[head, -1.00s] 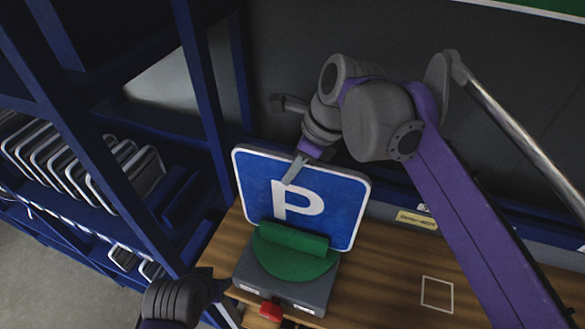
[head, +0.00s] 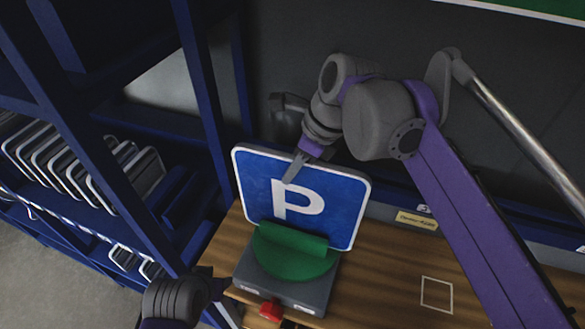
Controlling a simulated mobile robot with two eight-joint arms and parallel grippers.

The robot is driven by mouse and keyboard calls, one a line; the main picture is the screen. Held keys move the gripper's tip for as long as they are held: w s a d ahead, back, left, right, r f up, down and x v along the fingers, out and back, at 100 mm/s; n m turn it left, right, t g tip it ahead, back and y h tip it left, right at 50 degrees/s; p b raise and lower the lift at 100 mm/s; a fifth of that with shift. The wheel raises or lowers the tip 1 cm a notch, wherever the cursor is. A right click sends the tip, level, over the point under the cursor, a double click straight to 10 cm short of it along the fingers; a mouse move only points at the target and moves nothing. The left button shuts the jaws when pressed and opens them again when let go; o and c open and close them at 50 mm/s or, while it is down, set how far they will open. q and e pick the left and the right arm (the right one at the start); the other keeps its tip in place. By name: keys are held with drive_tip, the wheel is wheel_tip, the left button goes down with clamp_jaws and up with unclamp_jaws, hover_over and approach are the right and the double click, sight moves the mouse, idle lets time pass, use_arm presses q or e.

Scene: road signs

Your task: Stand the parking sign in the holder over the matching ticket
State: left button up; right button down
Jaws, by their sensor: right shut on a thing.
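The parking sign (head: 340,200), a blue plate with a white P and white rim, stands nearly upright, leaning slightly back. My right gripper (head: 290,176) is shut on its upper part, with one finger lying across its face. A grey block with a green rounded top (head: 290,262) stands on the bench directly in front of the sign and hides its lower edge, so I cannot tell how the sign is seated. My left gripper (head: 218,286) is low at the left of the block; its jaws are not clear. No ticket is clearly readable.
The wooden bench (head: 385,270) is clear to the right, with a white square outline (head: 437,294) on it. A yellowish label (head: 416,220) is at its back. A red piece (head: 270,310) is at the block's front. A blue rack (head: 95,190) with several signs stands left.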

sight(290, 156)
drive_tip(key=shift+r+p, duration=0.9)
drive_tip(key=shift+r, duration=1.25)
drive_tip(key=shift+r+p, duration=0.45)
drive_tip(key=shift+r, duration=0.7)
drive_tip(key=shift+w+r, duration=0.1)
drive_tip(key=shift+r, duration=1.05)
use_arm(q)
drive_tip(key=shift+t, duration=0.3)
drive_tip(key=w+r, duration=0.1)
drive_tip(key=r, duration=0.2)
drive_tip(key=w+r, duration=0.1)
drive_tip(key=shift+w+r, duration=0.3)
